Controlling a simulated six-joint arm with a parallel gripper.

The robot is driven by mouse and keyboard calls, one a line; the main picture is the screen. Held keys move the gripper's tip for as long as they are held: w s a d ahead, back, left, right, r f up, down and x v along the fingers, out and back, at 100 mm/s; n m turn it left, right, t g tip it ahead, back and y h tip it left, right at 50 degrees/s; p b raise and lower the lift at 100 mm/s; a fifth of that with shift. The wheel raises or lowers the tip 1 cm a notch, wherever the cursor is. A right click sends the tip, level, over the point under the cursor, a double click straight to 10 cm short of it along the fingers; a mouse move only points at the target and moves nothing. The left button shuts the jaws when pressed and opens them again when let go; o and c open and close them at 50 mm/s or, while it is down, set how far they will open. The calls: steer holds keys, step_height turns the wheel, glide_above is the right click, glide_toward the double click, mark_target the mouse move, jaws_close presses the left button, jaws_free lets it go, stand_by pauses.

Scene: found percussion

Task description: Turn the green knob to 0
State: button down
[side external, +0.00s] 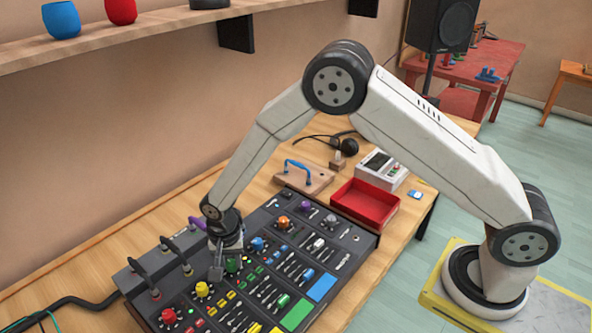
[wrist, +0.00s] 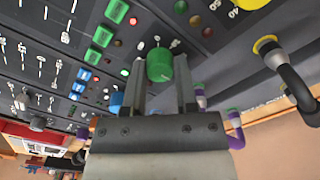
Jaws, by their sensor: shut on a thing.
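The green knob (wrist: 159,66) stands on the dark control panel, between the two fingers of my gripper in the wrist view. My gripper (wrist: 159,77) is shut on the green knob. A white pointer mark shows by the knob's far side, but the scale numbers around it are too hidden to read. In the side external view my gripper (side external: 217,272) reaches down onto the panel (side external: 350,240), and the green knob (side external: 232,265) shows partly beside the fingers.
Yellow (side external: 202,289), red (side external: 168,316), blue (side external: 257,243) and orange (side external: 283,222) knobs stand nearby. Cables plug in along the panel's back edge. A red tray (side external: 365,203) and a wooden board with a blue handle (side external: 303,177) lie beyond the panel.

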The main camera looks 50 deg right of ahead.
steer(key=shift+n, duration=0.4)
steer(key=n, duration=1.2)
steer(key=shift+n, duration=0.3)
steer(key=n, duration=1.3)
steer(key=shift+n, duration=0.3)
steer(key=shift+c, duration=1.9)
jaws_free()
